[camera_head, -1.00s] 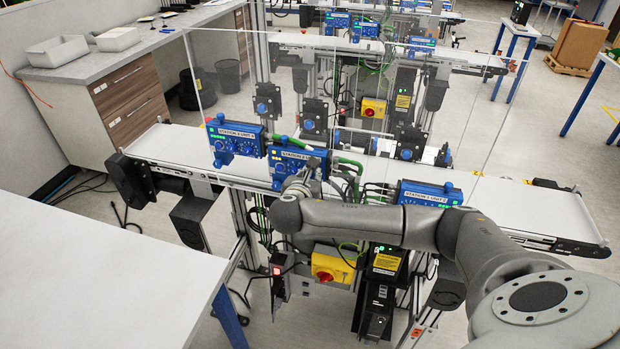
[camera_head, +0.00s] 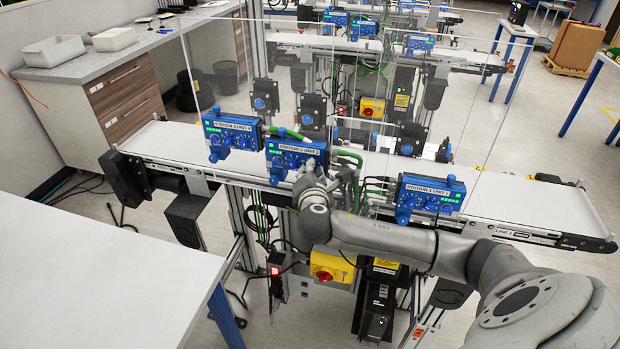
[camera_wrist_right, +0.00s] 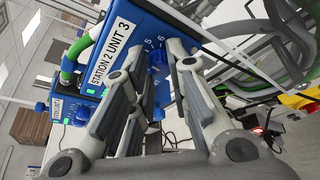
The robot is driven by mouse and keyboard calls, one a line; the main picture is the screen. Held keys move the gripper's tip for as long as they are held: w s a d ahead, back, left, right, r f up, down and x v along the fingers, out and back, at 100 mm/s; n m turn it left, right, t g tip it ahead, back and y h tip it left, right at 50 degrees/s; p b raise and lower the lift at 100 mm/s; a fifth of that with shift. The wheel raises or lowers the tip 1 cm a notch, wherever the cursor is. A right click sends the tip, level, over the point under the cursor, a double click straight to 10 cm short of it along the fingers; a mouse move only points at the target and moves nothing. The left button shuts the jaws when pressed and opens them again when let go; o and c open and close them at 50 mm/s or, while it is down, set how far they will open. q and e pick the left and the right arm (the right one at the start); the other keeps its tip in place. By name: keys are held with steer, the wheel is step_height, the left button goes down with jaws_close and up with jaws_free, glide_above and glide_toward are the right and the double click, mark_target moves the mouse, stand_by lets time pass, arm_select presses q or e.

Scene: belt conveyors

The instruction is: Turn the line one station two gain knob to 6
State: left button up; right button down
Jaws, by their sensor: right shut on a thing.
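The blue control box labelled STATION 2 UNIT 3 (camera_head: 284,160) is the middle one on the near conveyor. It fills the upper middle of the right wrist view (camera_wrist_right: 140,40). My right gripper (camera_head: 316,170) is at the right part of its front. In the right wrist view, my right gripper's fingers (camera_wrist_right: 160,72) are closed around a blue knob (camera_wrist_right: 158,88), with scale digits 5 and 6 visible just above it. The knob's pointer is hidden, so its setting cannot be read. My left gripper is in neither view.
Another blue box (camera_head: 232,134) stands to the left and a box labelled STATION 1 (camera_head: 430,195) to the right. Green cables (camera_head: 350,160) run close behind my gripper. A clear panel stands over the belt (camera_head: 510,200). A white table (camera_head: 90,270) is at front left.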

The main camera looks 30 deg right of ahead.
steer(key=shift+f+m+t+b, duration=0.1)
steer(key=shift+m+t+b, duration=0.3)
steer(key=shift+m+b, duration=0.3)
steer(key=c, duration=1.3)
jaws_free()
steer(key=shift+c, duration=0.2)
steer(key=shift+s, duration=0.1)
steer(key=v, duration=1.2)
steer(key=shift+d, duration=0.15)
steer(key=shift+c, duration=0.4)
